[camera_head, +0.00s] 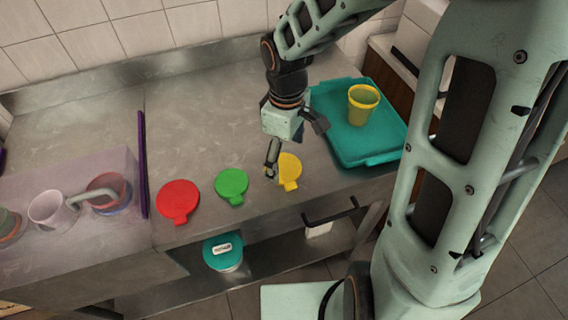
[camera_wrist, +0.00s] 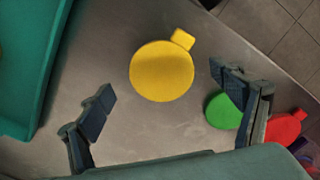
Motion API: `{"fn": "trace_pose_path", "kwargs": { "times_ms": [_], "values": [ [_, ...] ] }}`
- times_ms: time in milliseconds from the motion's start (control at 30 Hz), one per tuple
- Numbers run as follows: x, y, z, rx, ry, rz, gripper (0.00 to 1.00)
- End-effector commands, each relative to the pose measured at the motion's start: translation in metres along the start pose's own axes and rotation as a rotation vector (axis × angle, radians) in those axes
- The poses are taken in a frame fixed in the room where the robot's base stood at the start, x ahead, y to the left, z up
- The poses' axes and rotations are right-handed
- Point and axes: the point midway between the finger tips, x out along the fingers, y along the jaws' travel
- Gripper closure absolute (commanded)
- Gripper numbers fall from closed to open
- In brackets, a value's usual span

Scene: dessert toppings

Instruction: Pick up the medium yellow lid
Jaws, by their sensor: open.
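The yellow lid (camera_head: 289,169) is a flat disc with a small tab, lying on the steel counter. In the wrist view the yellow lid (camera_wrist: 162,71) shows whole, with its tab toward the upper right. My gripper (camera_head: 291,150) is above the counter beside the lid, and one finger overlaps the lid's left edge in the head view. In the wrist view my gripper (camera_wrist: 166,92) has its fingers spread wide, with nothing between them but counter and lid. I cannot tell the exact height above the lid.
A green lid (camera_head: 231,185) and a red lid (camera_head: 178,201) lie to the left. A teal tray (camera_head: 385,151) holding a yellow cup (camera_head: 362,104) is to the right. A purple upright panel edge (camera_head: 142,165) stands further left. The counter's front edge is close to the lids.

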Motion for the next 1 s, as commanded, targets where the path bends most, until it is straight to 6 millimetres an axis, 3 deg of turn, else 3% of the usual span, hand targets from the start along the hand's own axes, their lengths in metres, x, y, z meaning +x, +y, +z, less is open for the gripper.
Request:
{"fn": "trace_pose_path", "kwargs": {
  "times_ms": [200, 433, 733, 1000],
  "values": [
    [0.026, -0.001, -0.001, -0.001, -0.001, 0.0, 0.14],
    [0.027, -0.001, -0.001, 0.0, 0.0, 0.001, 0.14],
    [0.027, -0.001, -0.001, 0.001, 0.0, 0.001, 0.45],
    [0.026, -0.001, -0.001, 0.0, 0.0, 0.001, 0.46]
  ]
}}
